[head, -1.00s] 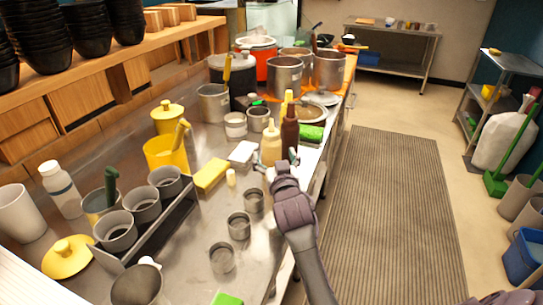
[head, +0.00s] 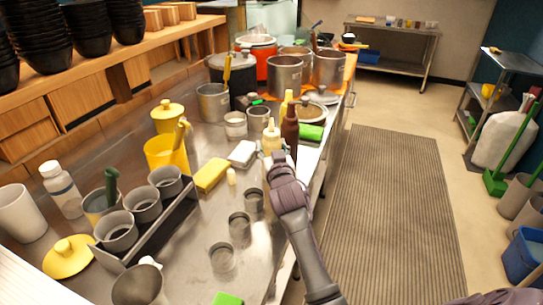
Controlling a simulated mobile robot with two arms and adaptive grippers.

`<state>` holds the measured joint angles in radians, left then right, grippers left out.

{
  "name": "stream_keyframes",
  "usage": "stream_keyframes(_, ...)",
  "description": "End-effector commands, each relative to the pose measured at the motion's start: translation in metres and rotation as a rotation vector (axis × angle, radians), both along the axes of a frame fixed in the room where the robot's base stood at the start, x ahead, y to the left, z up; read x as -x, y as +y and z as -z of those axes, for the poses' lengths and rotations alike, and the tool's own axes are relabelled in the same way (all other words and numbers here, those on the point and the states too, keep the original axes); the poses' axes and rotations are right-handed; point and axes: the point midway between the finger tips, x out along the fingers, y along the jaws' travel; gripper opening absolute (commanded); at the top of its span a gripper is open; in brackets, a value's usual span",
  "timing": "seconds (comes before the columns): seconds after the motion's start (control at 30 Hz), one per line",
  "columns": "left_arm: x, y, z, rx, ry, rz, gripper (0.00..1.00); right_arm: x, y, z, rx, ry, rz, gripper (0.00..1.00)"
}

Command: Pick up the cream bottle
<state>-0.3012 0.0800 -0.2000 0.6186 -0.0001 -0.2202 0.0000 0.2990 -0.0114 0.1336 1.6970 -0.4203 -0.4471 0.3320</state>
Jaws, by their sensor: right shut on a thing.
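The cream bottle (head: 271,137) is a pale yellow squeeze bottle with a narrow tip, upright at the counter's right edge. My right gripper (head: 276,157) is shut on it from the near side. The gripper hides the bottle's lower part, so I cannot tell whether its base touches the counter. A dark brown bottle (head: 290,132) stands close at its right, and a yellow bottle (head: 287,101) stands behind.
A green sponge (head: 310,132) lies right of the bottles. Metal cups (head: 239,226) stand nearer me. Pots (head: 285,76) crowd the far counter. The floor mat (head: 390,220) is clear.

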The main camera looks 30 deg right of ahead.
Motion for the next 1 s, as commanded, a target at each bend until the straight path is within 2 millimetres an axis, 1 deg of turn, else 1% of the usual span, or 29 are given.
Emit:
stream_keyframes(0.27,0.0,0.0,0.0,0.0,0.0,0.001,0.4,0.0,0.0,-0.006,0.001,-0.005,0.0,0.41)
stream_keyframes(0.43,-0.001,0.0,-0.001,0.0,-0.001,0.001,0.4,0.0,0.0,-0.024,0.001,-0.008,0.0,0.41)
stream_keyframes(0.57,-0.001,0.0,-0.001,0.0,-0.001,0.001,0.4,0.0,-0.001,-0.048,0.002,-0.009,0.0,0.41)
stream_keyframes(0.6,-0.001,0.0,-0.001,0.0,-0.002,0.001,0.4,0.003,-0.013,-0.05,0.007,-0.006,0.005,0.41)
stream_keyframes(0.8,-0.002,0.0,-0.001,0.0,-0.003,0.001,0.4,0.014,-0.054,-0.075,0.008,-0.006,0.004,0.41)
stream_keyframes(1.0,-0.002,0.0,0.0,0.0,-0.003,0.001,0.4,0.023,-0.087,-0.095,0.005,-0.004,0.003,0.41)
